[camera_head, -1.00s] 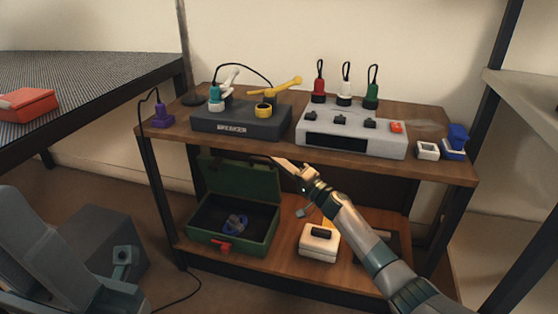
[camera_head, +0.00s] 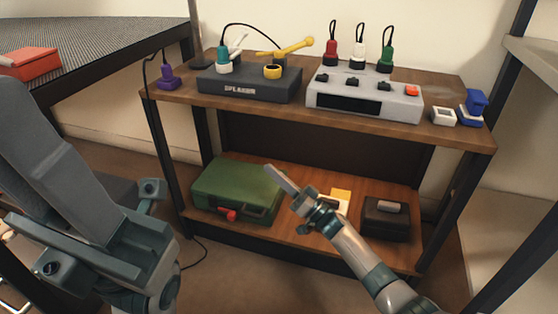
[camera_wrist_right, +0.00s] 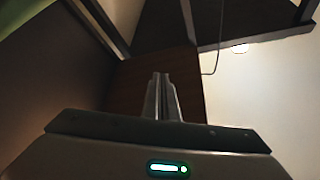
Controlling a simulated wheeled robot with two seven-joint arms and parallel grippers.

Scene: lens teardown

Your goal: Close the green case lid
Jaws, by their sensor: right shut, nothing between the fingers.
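The green case (camera_head: 228,184) sits on the left of the lower shelf. Its lid lies down flat over the body, and the inside is hidden. A red latch (camera_head: 226,214) shows on its front. My right gripper (camera_head: 275,176) is shut and empty, its fingertips at the right end of the case in the head view; whether they touch it I cannot tell. The shut fingers also show in the right wrist view (camera_wrist_right: 162,95). Parts of my left arm fill the left of the head view, but I see no fingertips there.
The wooden lower shelf (camera_head: 292,233) also holds a dark case (camera_head: 386,220) and a yellow item (camera_head: 341,194), partly behind my right wrist. The upper shelf above carries a dark speaker (camera_head: 248,88) and a grey console (camera_head: 365,92). A dark shelf post stands left of the case.

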